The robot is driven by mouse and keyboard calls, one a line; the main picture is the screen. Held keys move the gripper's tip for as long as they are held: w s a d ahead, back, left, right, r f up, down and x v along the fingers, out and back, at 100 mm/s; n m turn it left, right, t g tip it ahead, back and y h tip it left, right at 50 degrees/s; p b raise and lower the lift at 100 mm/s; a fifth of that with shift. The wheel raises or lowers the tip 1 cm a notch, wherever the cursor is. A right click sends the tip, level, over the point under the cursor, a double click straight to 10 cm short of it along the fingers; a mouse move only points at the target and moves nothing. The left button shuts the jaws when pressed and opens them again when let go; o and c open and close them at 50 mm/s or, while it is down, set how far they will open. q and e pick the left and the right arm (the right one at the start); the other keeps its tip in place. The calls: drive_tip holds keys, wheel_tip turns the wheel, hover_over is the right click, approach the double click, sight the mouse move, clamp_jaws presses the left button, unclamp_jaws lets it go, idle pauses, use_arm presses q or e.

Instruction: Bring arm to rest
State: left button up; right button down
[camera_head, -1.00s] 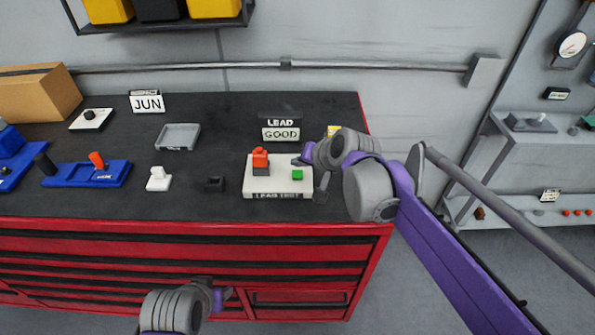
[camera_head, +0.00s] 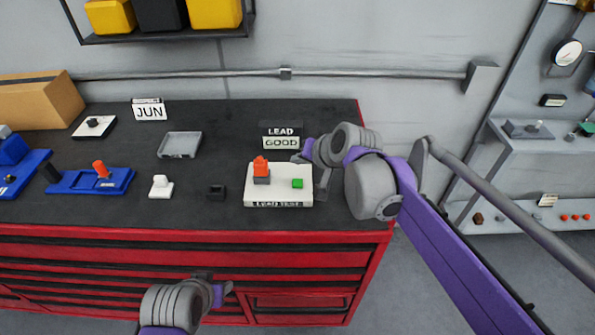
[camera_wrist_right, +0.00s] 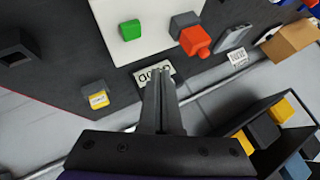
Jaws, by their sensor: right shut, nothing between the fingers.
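My right gripper (camera_head: 312,168) is above the right edge of the white LEAD TEST box (camera_head: 279,200) on the black bench top. In the right wrist view its fingers (camera_wrist_right: 162,100) are together with nothing between them. The box carries an orange-and-grey knob (camera_head: 261,170) and a green button (camera_head: 297,183); both also show in the wrist view, the knob (camera_wrist_right: 194,40) and the button (camera_wrist_right: 131,30). My left gripper (camera_head: 215,291) is low in the head view, in front of the red drawers, and its fingers are too unclear to judge.
A yellow-and-grey block (camera_wrist_right: 97,96) shows in the wrist view. Shelving (camera_head: 520,150) stands right, beyond my arm.

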drive_tip(key=s+d+f+h, duration=0.1)
drive_tip(key=s+d+f, duration=0.3)
drive_tip(key=s, duration=0.4)
drive_tip(key=s+d+f+n+g+h, duration=0.1)
drive_tip(key=s+d+f+h, duration=0.1)
drive_tip(key=s+d+f, duration=0.3)
drive_tip(key=s+d+f+h, duration=0.2)
drive_tip(key=s+d+f, duration=0.3)
drive_tip(key=s+d, duration=0.3)
drive_tip(key=s, duration=0.4)
drive_tip(key=shift+n, duration=0.4)
